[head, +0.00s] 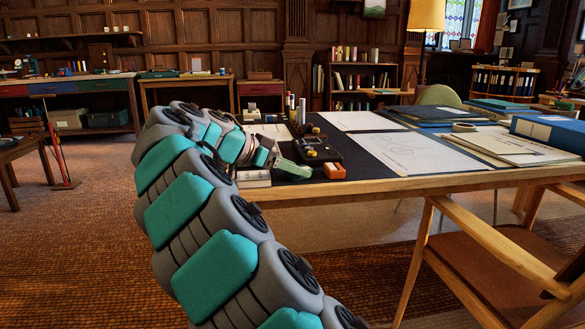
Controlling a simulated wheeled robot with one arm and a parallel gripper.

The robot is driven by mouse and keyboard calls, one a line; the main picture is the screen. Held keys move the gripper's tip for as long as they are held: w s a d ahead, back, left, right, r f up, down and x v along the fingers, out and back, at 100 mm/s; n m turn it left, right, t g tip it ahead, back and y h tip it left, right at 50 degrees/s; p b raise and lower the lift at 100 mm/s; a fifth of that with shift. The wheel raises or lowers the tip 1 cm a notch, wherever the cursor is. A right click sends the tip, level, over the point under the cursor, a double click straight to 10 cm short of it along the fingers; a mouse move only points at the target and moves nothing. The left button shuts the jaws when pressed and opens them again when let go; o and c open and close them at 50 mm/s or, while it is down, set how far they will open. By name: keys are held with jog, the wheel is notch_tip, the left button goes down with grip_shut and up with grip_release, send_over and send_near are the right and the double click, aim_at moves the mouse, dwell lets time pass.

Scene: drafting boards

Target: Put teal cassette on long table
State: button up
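My grey and teal arm reaches over the left end of a wooden desk (420,184) with a dark top. My gripper (272,158) is small in view near the desk's left front edge, and its fingers are hard to make out. A flat grey-green piece (292,168) lies right at its tip. I cannot tell whether this is the teal cassette, or whether the gripper holds it. No other thing is clearly a teal cassette. A long table (60,88) with coloured drawers stands along the back left wall, with small items on top.
Near the gripper are an orange block (335,171), a dark tray (318,150) of small parts and upright markers (301,110). Paper sheets (412,152) and a blue box (548,132) lie further right. A wooden chair (500,250) stands front right. Carpeted floor is open at left.

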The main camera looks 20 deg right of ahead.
jog(key=shift+o, duration=0.7)
jog(key=shift+r, duration=0.15)
jog(key=p+v, duration=0.1)
jog(key=v, duration=0.8)
jog(key=shift+a, duration=0.2)
jog(key=shift+p+v, duration=0.9)
jog(key=shift+v, duration=0.45)
jog(key=shift+d, duration=0.1)
